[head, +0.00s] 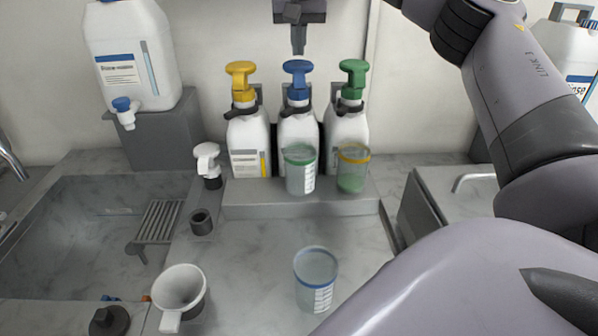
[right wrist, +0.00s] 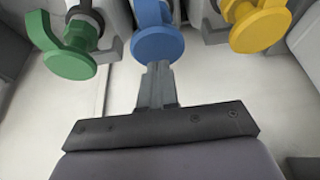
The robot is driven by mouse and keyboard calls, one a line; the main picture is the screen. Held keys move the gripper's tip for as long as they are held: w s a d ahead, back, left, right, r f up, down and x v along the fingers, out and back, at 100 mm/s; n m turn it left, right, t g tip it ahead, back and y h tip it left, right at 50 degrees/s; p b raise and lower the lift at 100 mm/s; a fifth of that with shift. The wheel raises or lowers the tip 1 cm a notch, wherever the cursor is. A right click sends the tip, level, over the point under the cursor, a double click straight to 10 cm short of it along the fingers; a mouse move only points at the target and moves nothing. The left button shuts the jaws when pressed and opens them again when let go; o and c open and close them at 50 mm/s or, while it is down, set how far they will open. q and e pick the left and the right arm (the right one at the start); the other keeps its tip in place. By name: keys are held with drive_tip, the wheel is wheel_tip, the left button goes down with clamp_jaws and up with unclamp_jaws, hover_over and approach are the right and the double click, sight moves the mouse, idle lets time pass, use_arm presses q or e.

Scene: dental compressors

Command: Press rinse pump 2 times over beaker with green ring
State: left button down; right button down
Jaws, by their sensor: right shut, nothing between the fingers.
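Three white pump bottles stand in a row, with a yellow pump (head: 241,78), a blue pump (head: 297,72) and a green pump (head: 353,72). I cannot read which is the rinse. The clear beaker with green ring (head: 299,172) stands in front of the blue-pump bottle and looks empty. My right gripper (head: 298,50) is shut and empty, fingers pointing down just above the blue pump's head. In the right wrist view the closed fingertips (right wrist: 158,68) overlap the edge of the blue pump head (right wrist: 158,45); contact is unclear. My left gripper is not in view.
A beaker with orange ring (head: 351,170) holding green liquid stands before the green-pump bottle. A blue-ringed beaker (head: 316,280) and a white cup (head: 180,291) stand on the counter. A sink (head: 75,235) lies left; a large white canister (head: 133,60) stands back left. My right arm covers the right side.

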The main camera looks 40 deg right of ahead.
sight(298, 64)
drive_tip(key=shift+f, duration=0.15)
idle(0.5)
drive_tip(key=shift+f+b, duration=0.8)
drive_tip(key=shift+f, duration=1.4)
drive_tip(key=shift+r, duration=0.1)
drive_tip(key=shift+r+p, duration=1.15)
drive_tip(key=shift+p, duration=0.35)
drive_tip(key=shift+r, duration=1)
